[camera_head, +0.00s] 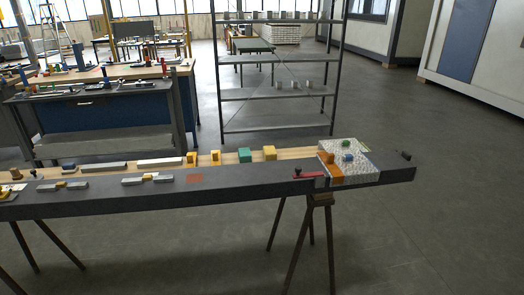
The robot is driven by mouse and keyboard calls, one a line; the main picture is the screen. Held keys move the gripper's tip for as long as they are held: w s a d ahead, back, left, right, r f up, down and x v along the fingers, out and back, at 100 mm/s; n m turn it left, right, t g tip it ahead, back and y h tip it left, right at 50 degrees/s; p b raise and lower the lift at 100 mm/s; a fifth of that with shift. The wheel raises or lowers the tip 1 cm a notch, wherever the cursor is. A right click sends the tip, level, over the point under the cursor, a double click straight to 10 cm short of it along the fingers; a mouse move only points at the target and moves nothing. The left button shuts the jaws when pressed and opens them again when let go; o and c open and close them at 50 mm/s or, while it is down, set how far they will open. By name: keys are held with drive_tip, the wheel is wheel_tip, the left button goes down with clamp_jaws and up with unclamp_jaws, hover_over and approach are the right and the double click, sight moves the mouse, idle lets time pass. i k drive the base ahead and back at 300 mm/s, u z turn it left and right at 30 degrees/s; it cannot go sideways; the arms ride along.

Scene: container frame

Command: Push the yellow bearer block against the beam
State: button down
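A long dark beam (240,187) runs across the view on trestle legs, with a pale wooden strip (292,154) along its far side. A yellow block (269,153) stands on the strip towards the right, beside a green block (244,155). Two smaller yellow-orange blocks, one (215,157) and another (191,158), stand further left. I cannot tell for certain which is the bearer block, or whether any touches the beam. My gripper is not in view.
A white textured slab (362,172) with small coloured pieces lies at the beam's right end, next to a red-handled tool (310,175). Grey metal pieces (148,179) lie along the beam. Behind stand a blue workbench (90,112) and a shelf rack (275,93). Floor at right is clear.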

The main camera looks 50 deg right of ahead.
sight(270, 152)
drive_tip(key=z, duration=0.15)
drive_tip(key=i, duration=0.9)
drive_tip(key=u, duration=0.1)
